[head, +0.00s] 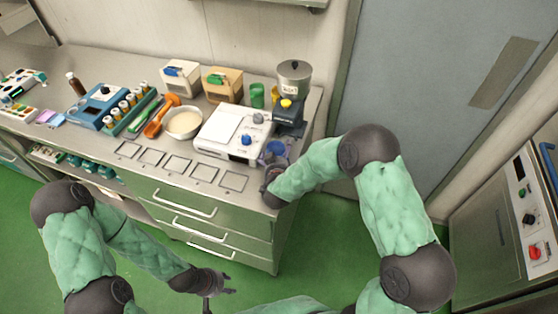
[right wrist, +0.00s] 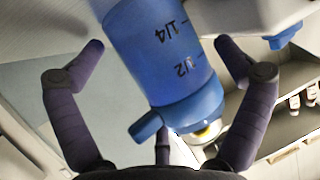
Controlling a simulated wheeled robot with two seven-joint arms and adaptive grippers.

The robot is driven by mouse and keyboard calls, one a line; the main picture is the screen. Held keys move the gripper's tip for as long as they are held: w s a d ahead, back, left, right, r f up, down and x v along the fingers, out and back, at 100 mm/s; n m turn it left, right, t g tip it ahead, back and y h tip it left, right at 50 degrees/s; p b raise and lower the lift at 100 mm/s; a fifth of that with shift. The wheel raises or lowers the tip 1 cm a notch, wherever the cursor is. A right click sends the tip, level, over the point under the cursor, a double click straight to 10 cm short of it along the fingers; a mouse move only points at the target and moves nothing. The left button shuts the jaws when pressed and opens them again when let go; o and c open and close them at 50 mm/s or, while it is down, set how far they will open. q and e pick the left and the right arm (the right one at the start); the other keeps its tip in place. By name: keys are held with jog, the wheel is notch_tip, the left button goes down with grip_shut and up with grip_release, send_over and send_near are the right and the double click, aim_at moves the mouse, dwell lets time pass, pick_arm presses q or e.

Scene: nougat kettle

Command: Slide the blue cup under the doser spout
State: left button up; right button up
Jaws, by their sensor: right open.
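The blue cup (head: 276,148) stands at the right end of the counter, in front of the doser (head: 290,112) and beside the white device. In the right wrist view the cup (right wrist: 165,55) shows 1/4 and 1/2 marks and a blue handle. My right gripper (head: 271,170) is at the cup, partly hidden by its own arm. Its open fingers (right wrist: 160,65) stand on either side of the cup, with small gaps visible. The doser has a grey hopper, a dark body and a yellow part; its spout is not clear. My left gripper (head: 218,284) is open and empty, in front of the drawers.
The white device (head: 228,132) with a blue knob stands left of the cup. A green cup (head: 257,95) is behind it. A bowl (head: 183,122), orange scoop (head: 160,117) and two boxes stand further left. The counter's right edge is close to the cup.

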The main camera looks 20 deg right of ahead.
jog(key=shift+w, duration=0.1)
jog(key=shift+c, duration=0.3)
jog(key=c, duration=1)
jog(key=shift+o, duration=0.2)
jog(key=shift+w+d, duration=0.1)
jog(key=shift+d, duration=0.05)
jog(key=shift+w+d+b, duration=0.25)
jog(key=shift+w+d, duration=0.45)
jog(key=shift+w, duration=0.25)
jog(key=shift+w+d+b, duration=0.25)
jog(key=shift+w+d, duration=0.4)
jog(key=shift+w, duration=0.3)
jog(key=shift+w, duration=0.1)
jog(key=shift+w+d+b, duration=0.2)
jog(key=shift+w+d, duration=0.55)
jog(key=shift+w, duration=0.25)
jog(key=shift+w+d+b, duration=0.2)
jog(key=shift+w+d, duration=0.5)
jog(key=shift+w, duration=0.25)
jog(key=shift+w+d, duration=0.15)
jog(key=shift+w+d, duration=0.35)
jog(key=shift+w, duration=0.2)
